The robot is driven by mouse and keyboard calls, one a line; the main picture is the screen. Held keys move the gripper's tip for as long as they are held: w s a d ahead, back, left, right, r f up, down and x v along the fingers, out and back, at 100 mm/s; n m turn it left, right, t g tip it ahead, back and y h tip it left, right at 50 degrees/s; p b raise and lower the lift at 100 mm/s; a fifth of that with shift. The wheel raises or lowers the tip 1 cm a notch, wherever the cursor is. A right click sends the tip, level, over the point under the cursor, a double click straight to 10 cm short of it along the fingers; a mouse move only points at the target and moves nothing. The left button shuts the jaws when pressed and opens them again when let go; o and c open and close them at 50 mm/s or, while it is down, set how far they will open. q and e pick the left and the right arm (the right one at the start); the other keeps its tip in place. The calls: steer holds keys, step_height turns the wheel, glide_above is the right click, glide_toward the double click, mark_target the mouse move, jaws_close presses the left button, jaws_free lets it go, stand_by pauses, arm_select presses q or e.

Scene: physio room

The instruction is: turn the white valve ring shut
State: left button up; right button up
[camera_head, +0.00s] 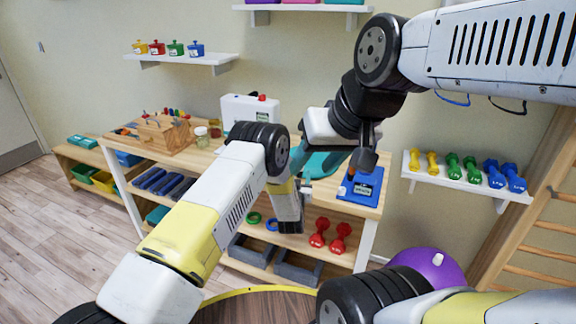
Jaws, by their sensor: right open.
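I cannot pick out the white valve ring; my arms cover part of the table (200,160). My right gripper (364,160) is open and points down over the table's right end. It appears just above or in front of a blue device (361,186) with a small display and an orange part, and I cannot tell whether they touch. My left gripper (290,220) hangs down at the table's front edge; its fingers are too dark to read. A white case (249,108) with a red knob stands at the back of the table, partly behind my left arm.
A teal object (318,165) lies behind my wrists. A wooden peg block (164,134) and jars (201,137) stand on the table's left. Red dumbbells (319,233) sit below. A dumbbell shelf (462,178) and wall bars (540,220) are right, a purple ball (432,266) on the floor.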

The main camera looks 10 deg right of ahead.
arm_select(q)
steer(key=shift+x, duration=1.4)
jaws_close()
steer(key=shift+a+m+h, duration=0.1)
steer(key=shift+m+h, duration=0.2)
steer(key=shift+h, duration=0.1)
steer(key=shift+w+a+m+g+h, duration=0.1)
steer(key=shift+a+m+g+h, duration=0.1)
steer(key=shift+m+g+h, duration=0.55)
steer(key=shift+w+a+m+g+h, duration=0.1)
steer(key=shift+w+m+g+h, duration=0.05)
steer(key=shift+m+g+h, duration=1.05)
steer(key=shift+w+a+m+g+h, duration=0.15)
steer(key=shift+m+g+h, duration=0.55)
steer(key=shift+h, duration=0.85)
steer(key=shift+m, duration=0.25)
jaws_free()
